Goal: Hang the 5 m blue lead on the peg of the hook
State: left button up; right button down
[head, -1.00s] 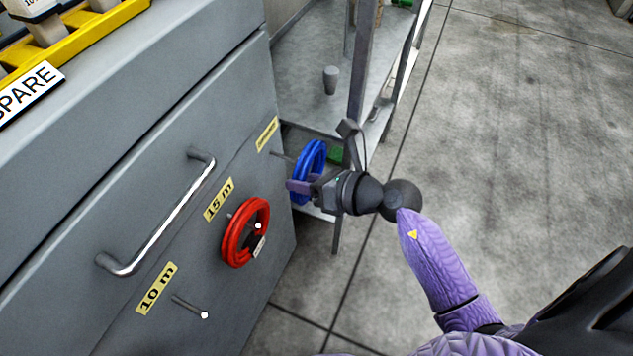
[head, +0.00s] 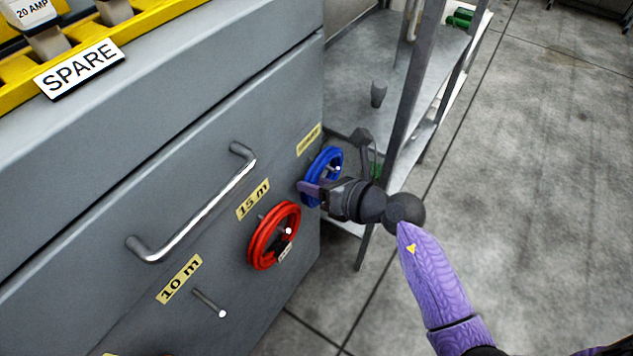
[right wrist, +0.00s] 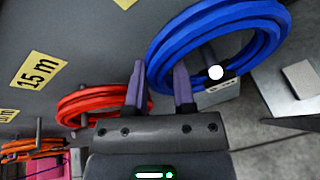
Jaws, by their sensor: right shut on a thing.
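The blue lead (head: 314,168) is a coil held close to the drawer front at its far right end, below a yellow label (head: 309,139) too small to read. A peg's pale tip (head: 337,168) shows through the coil's opening, so the coil is around the peg. The right wrist view also shows the blue coil (right wrist: 270,40) with the white peg tip (right wrist: 215,72) inside it. My right gripper (head: 310,190) is shut on the coil's near side; its fingers (right wrist: 159,75) straddle the coil. Whether the coil rests on the peg is unclear. My left gripper is out of view.
A red coil (head: 257,251) hangs on the peg by the "15 m" label (head: 253,199). The "10 m" peg (head: 208,302) is bare. A drawer handle (head: 195,213) sticks out at left. A metal shelf (head: 350,80) stands behind my gripper. Floor at right is clear.

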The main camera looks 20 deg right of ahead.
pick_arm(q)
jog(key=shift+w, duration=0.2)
